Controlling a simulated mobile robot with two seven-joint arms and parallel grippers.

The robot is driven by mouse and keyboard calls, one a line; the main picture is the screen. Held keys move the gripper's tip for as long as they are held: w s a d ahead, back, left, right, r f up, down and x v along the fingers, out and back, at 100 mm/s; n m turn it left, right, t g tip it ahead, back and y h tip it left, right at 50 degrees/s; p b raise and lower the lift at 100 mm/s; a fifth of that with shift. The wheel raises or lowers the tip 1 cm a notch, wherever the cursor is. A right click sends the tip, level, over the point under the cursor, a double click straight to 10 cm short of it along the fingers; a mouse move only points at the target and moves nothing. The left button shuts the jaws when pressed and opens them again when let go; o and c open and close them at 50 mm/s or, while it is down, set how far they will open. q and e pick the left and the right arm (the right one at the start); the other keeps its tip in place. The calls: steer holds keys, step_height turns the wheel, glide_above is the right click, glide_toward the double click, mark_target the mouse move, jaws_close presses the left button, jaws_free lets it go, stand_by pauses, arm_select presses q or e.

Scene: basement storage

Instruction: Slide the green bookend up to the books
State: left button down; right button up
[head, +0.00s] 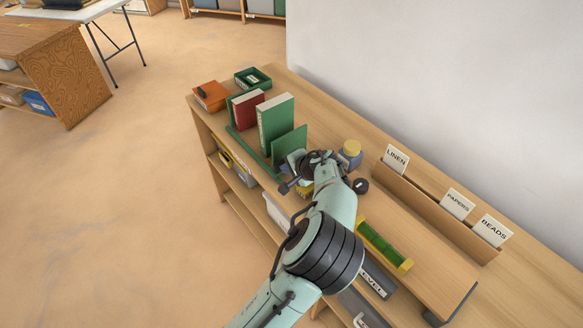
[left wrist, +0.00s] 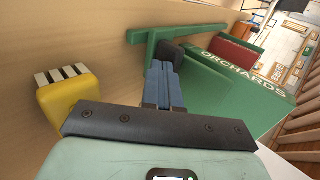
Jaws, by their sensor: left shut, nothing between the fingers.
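The green bookend (head: 289,146) stands upright on the wooden shelf top, right of the books, with a gap visible between it and the green book (head: 275,122). A red book (head: 248,109) stands beyond the green one. In the left wrist view, "ORCHARDS" is lettered on a green surface beyond the bookend plate (left wrist: 200,88). My left gripper (head: 295,166) is shut and empty, low on the bookend's near side, away from the books. Its blue fingers with dark tips (left wrist: 168,55) are close to the plate; I cannot tell whether they touch. My right gripper is out of view.
A green strip (head: 246,150) runs along the front edge beside the books. A yellow object (left wrist: 75,100) is close left of my gripper. A yellow-lidded jar (head: 351,150) stands behind it. An orange box (head: 210,97) and a green tray (head: 253,79) are beyond the books.

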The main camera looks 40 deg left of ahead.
mark_target(275, 159)
arm_select(q)
steer(key=shift+w+a+p, duration=0.15)
steer(key=shift+w+a, duration=0.05)
steer(key=shift+a, duration=0.55)
steer(key=shift+w+a+p, duration=0.1)
steer(key=shift+w+a, duration=0.15)
steer(key=shift+a, duration=0.55)
steer(key=shift+w+a+p, duration=0.15)
steer(key=shift+w+a, duration=0.05)
steer(key=shift+a, duration=0.55)
steer(key=shift+d+r, duration=0.1)
